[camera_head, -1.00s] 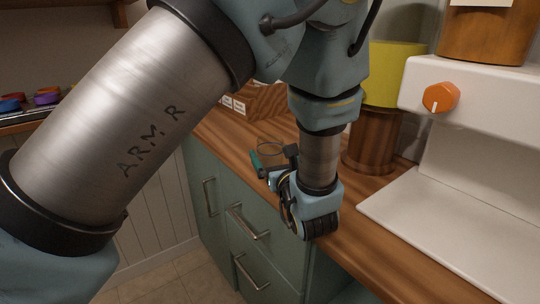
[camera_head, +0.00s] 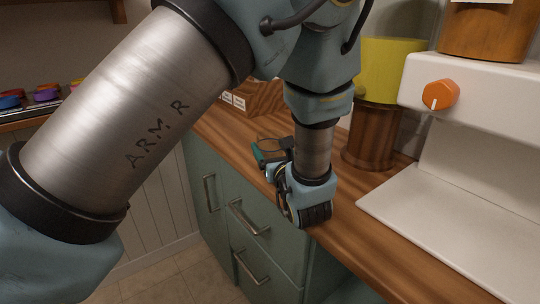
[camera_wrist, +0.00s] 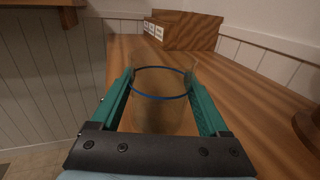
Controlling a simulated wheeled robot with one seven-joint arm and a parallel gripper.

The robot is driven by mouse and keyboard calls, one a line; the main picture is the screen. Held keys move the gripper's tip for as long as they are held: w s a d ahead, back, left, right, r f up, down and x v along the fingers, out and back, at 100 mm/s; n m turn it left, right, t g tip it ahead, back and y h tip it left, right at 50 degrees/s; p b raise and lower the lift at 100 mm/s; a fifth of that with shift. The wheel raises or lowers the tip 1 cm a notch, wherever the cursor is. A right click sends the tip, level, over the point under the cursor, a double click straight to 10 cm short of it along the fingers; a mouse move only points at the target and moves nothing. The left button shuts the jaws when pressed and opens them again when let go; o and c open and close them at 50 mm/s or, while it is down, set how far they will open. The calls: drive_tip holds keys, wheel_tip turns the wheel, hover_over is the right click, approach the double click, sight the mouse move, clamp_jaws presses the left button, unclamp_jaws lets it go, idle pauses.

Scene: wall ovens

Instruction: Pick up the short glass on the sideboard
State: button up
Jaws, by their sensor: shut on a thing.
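Only part of the glass's rim shows there, behind the gripper. I cannot tell whether the base of the glass touches the wood.
A wooden box with white labels (camera_wrist: 185,30) stands farther along the sideboard. A wooden canister (camera_head: 375,135), a yellow container (camera_head: 388,70) and a white appliance with an orange knob (camera_head: 439,95) are at the right. Green drawers (camera_head: 240,235) lie below the front edge.

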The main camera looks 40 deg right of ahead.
drive_tip(key=c, duration=0.4)
drive_tip(key=shift+o, duration=0.2)
drive_tip(key=shift+r, duration=0.15)
